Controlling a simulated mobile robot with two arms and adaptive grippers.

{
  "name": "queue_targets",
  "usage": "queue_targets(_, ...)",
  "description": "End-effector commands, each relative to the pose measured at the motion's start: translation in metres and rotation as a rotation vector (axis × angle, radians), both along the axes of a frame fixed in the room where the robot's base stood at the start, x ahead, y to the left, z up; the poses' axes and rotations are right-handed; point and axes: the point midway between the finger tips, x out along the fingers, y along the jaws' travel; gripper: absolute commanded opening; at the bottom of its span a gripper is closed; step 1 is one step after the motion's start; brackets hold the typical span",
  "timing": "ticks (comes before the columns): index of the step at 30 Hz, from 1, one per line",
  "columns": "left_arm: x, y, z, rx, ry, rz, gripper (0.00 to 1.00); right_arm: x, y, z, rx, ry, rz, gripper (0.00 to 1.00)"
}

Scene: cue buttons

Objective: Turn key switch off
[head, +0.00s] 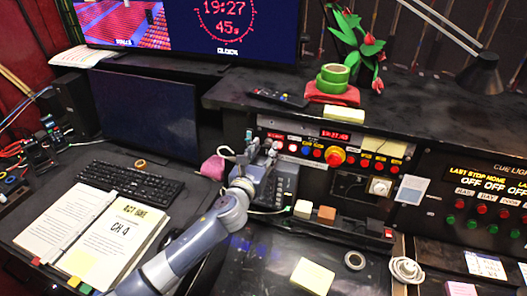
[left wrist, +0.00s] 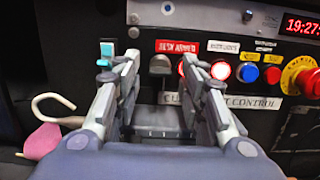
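My left gripper (head: 262,150) is at the control panel under the desk shelf. In the left wrist view the gripper (left wrist: 156,68) is open, with one finger on each side of a grey key-like piece (left wrist: 160,65) on the panel, which looks like the key switch. A gap shows between this piece and each finger. The piece sits left of a lit red button and near a red "DESK ARMED" label (left wrist: 176,46). Its lower part and exact turn are hard to tell. In the head view the gripper hides it. My right gripper is not in view.
A small teal-topped part (left wrist: 106,50) is by the left finger. A telephone-like dark unit (head: 287,184) stands below the panel.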

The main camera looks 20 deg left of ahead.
Motion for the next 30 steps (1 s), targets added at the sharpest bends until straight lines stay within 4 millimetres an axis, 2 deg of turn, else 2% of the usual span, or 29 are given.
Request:
queue_targets(1,0.0,0.0,0.0,0.0,0.0,0.0,0.22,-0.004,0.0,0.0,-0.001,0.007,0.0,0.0)
queue_targets(4,0.0,0.0,0.0,0.0,0.0,0.0,0.0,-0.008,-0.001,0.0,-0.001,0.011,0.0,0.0)
queue_targets(17,0.0,0.0,0.0,-0.046,0.002,0.007,0.0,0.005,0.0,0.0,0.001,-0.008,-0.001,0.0)
queue_targets(23,0.0,-0.001,0.0,-0.161,0.005,0.024,0.0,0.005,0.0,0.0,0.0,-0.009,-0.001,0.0)
queue_targets(30,0.0,-0.002,0.0,-0.372,0.013,0.056,0.0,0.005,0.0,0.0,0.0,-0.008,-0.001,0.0)
